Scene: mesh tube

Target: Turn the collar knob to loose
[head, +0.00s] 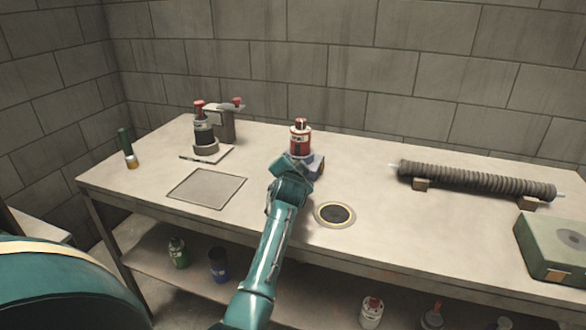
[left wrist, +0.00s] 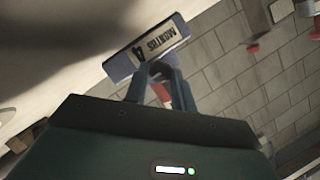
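A red canister with a white label and a red top (head: 300,138) stands upright on the bench, beside or on a blue-grey block (head: 318,166). In the left wrist view the block (left wrist: 147,48) carries an upside-down label reading "MONTHS 4". My left gripper (left wrist: 160,72) is at the block, its fingers either side of a small dark round part; red shows behind. I cannot tell whether they grip it. In the head view my wrist hides the fingers. Farther left, a dark canister (head: 203,133) has a red top, and a grey stand (head: 226,122) has a red knob (head: 237,102). I cannot tell which part is the collar knob.
A ribbed dark tube (head: 475,180) rests on small supports at right, near a green box (head: 555,245). A round black-and-yellow inset (head: 335,214) and a square plate (head: 207,188) lie on the bench (head: 400,240).

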